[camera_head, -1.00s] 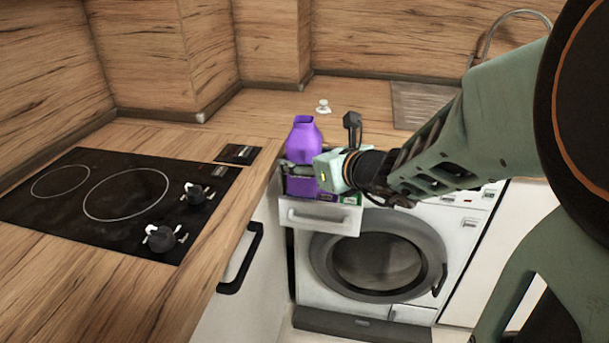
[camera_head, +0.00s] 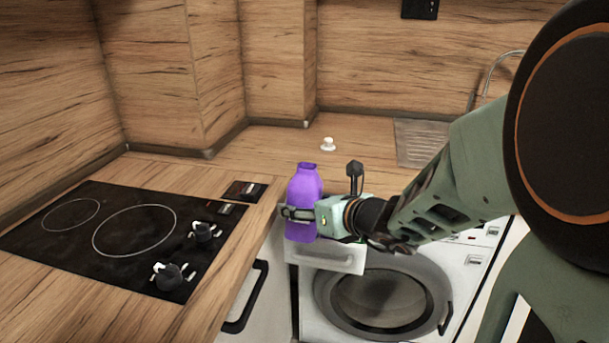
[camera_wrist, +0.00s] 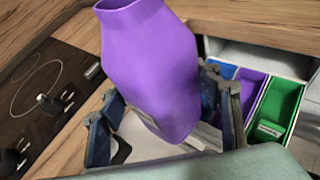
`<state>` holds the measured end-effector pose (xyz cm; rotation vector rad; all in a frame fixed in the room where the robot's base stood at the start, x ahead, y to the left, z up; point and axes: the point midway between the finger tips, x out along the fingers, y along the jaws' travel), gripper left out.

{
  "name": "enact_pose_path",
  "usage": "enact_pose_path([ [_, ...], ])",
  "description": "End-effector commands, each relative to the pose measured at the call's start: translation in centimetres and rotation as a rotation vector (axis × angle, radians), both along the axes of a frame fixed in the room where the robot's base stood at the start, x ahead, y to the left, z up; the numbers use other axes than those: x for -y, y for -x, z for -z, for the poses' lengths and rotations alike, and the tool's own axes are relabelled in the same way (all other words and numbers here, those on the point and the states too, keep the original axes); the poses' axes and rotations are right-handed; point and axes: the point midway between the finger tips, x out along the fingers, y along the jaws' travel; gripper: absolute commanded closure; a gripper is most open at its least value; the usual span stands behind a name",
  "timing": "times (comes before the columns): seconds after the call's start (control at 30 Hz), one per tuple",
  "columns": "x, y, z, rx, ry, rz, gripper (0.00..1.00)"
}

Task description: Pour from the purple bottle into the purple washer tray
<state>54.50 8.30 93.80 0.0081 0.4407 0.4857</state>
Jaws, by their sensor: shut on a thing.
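My gripper (camera_head: 299,213) is shut on the purple bottle (camera_head: 305,185), with its fingers around the bottle's body. The bottle is close to upright in the head view, in front of the washer's detergent drawer (camera_head: 328,258). In the wrist view the bottle (camera_wrist: 155,75) fills the middle, between the gripper's fingers (camera_wrist: 160,110), with its open mouth at the top. The purple washer tray (camera_wrist: 248,86) shows there to the right of the bottle, between a blue tray (camera_wrist: 225,70) and a green tray (camera_wrist: 282,102). In the head view the trays are hidden by the bottle and gripper.
The washing machine (camera_head: 450,250) stands under the wooden counter (camera_head: 265,150). A black hob (camera_head: 120,235) with knobs (camera_head: 175,276) lies at left. A cabinet handle (camera_head: 246,300) sticks out left of the drawer. A small white object (camera_head: 327,144) stands on the counter behind.

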Motion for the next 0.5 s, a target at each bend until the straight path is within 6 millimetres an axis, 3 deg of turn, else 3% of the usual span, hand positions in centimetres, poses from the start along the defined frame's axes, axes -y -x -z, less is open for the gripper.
enact_pose_path([
  [0.03,0.11,-0.12,-1.08,-0.017,-0.019,0.001,0.87],
  [0.5,0.34,-0.36,-1.33,-0.173,-0.195,0.002,0.87],
])
